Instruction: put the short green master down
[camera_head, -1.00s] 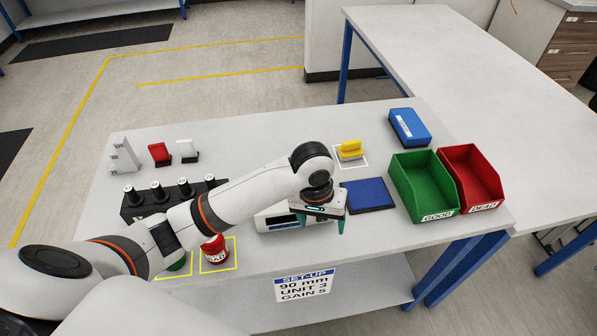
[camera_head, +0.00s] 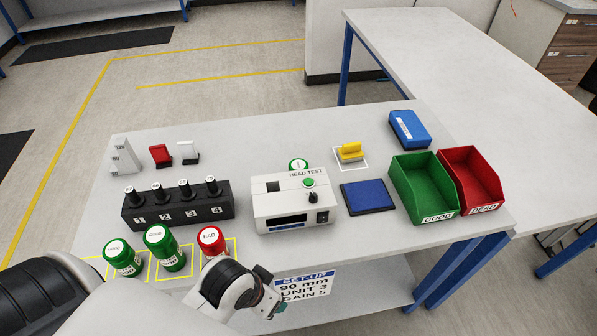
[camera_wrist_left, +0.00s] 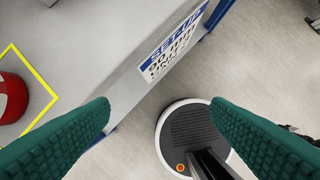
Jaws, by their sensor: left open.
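Two green masters with white tops stand at the table's front left, in yellow-outlined squares: a shorter one (camera_head: 123,259) on the left and a taller one (camera_head: 163,250) beside it. A red master labelled BAD (camera_head: 211,240) stands in the square to their right; its edge shows in the left wrist view (camera_wrist_left: 12,98). My left gripper (camera_head: 268,297) is past the table's front edge, right of the red master. Its green fingers (camera_wrist_left: 160,108) are apart with nothing between them. My right gripper is not in view.
A black numbered rack (camera_head: 178,208) stands behind the masters. Right of the test unit are a blue pad (camera_head: 368,196), a yellow block (camera_head: 350,151), a green GOOD bin (camera_head: 425,188) and a red DEAD bin (camera_head: 470,180). A set-up sign (camera_head: 304,284) hangs at the front edge.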

